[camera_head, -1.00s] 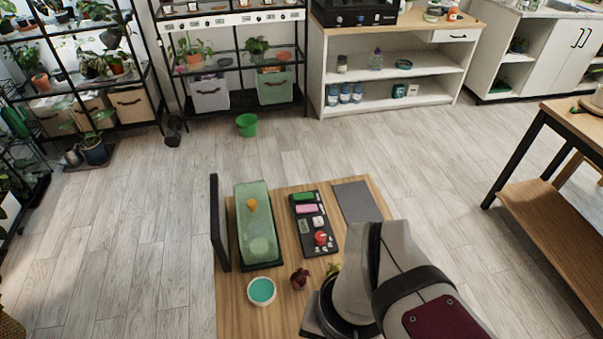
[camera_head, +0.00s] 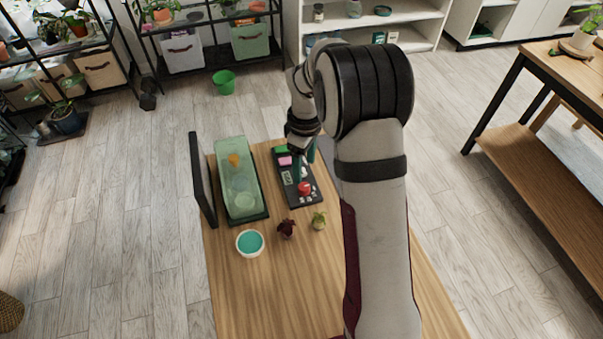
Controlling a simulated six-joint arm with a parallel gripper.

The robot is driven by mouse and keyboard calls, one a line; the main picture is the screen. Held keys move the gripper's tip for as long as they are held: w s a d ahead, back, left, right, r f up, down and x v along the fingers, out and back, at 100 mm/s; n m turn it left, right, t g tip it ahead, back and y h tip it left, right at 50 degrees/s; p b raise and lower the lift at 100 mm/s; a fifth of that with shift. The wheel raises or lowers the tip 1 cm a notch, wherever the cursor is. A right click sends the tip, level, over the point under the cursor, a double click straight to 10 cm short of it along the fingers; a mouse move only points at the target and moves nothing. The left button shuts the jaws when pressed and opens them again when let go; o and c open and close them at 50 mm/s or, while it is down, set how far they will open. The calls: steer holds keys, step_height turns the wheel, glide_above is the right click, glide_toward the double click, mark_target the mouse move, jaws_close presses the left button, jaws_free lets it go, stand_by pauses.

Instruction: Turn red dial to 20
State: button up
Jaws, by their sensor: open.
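The red dial (camera_head: 305,188) sits near the front end of a black control panel (camera_head: 312,199) on the wooden table. The panel also carries a green button (camera_head: 280,149) and a pink button (camera_head: 285,161) towards its far end. My gripper (camera_head: 304,163) is above the panel, pointing down, with its teal fingers apart. It is beyond the dial in the picture, and no contact with the dial shows. My gripper and wrist hide part of the panel's middle and right side. The dial's markings are too small to read.
A green translucent case (camera_head: 237,183) and an upright black panel (camera_head: 202,180) stand left. A bowl of teal liquid (camera_head: 250,243), a dark red plant (camera_head: 286,229) and a small green plant (camera_head: 319,221) are nearer. The table's front (camera_head: 270,300) is clear.

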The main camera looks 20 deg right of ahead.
mark_target(304, 186)
step_height(304, 186, down, 8)
steer(key=shift+r, duration=0.1)
jaws_close()
stand_by(0.4)
